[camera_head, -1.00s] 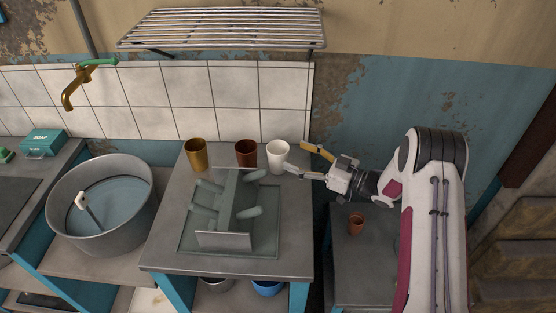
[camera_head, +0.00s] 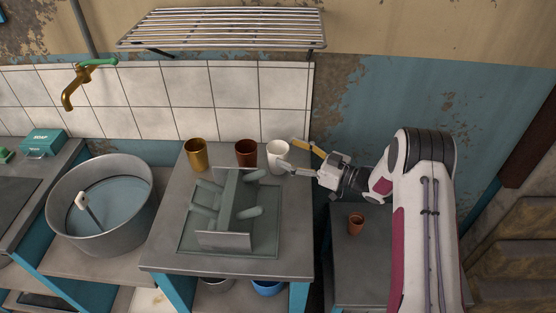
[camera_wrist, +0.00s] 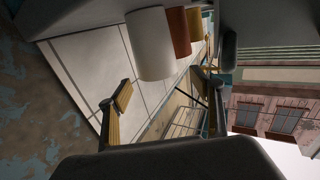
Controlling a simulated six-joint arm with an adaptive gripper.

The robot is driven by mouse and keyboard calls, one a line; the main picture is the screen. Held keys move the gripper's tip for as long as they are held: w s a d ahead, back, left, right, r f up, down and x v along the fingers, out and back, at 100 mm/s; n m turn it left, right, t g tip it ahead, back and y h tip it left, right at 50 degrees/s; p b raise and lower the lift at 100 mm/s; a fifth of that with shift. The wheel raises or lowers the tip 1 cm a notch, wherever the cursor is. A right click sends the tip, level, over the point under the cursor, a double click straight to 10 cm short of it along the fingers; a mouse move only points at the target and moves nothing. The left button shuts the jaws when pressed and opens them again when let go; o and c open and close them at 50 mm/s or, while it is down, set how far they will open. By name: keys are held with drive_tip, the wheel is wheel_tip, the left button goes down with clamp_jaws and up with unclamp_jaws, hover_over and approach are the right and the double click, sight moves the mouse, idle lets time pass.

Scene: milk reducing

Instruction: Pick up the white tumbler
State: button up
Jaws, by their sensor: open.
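The white tumbler (camera_head: 277,155) stands upright at the back right corner of the grey table, the rightmost of three cups in a row. My gripper (camera_head: 289,155) is just to its right, with its fingers spread and pointing left at it. In the wrist view the tumbler (camera_wrist: 150,44) is large and close, ahead of the gripper's yellow-padded fingers (camera_wrist: 165,92). The gripper is open and holds nothing. Whether a finger touches the tumbler cannot be told.
A brown cup (camera_head: 246,153) and a gold cup (camera_head: 196,154) stand left of the tumbler. A grey-green drying rack (camera_head: 268,232) lies in front of them. A tiled wall (camera_head: 235,100) is close behind. A small terracotta cup (camera_head: 356,224) stands on the lower right table.

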sight(287, 153)
drive_tip(key=shift+f+x, duration=0.15)
drive_tip(key=shift+x, duration=0.75)
drive_tip(key=shift+f+x, duration=0.2)
drive_tip(key=shift+x, duration=1.5)
drive_tip(key=shift+w, duration=0.15)
drive_tip(key=c, duration=1.2)
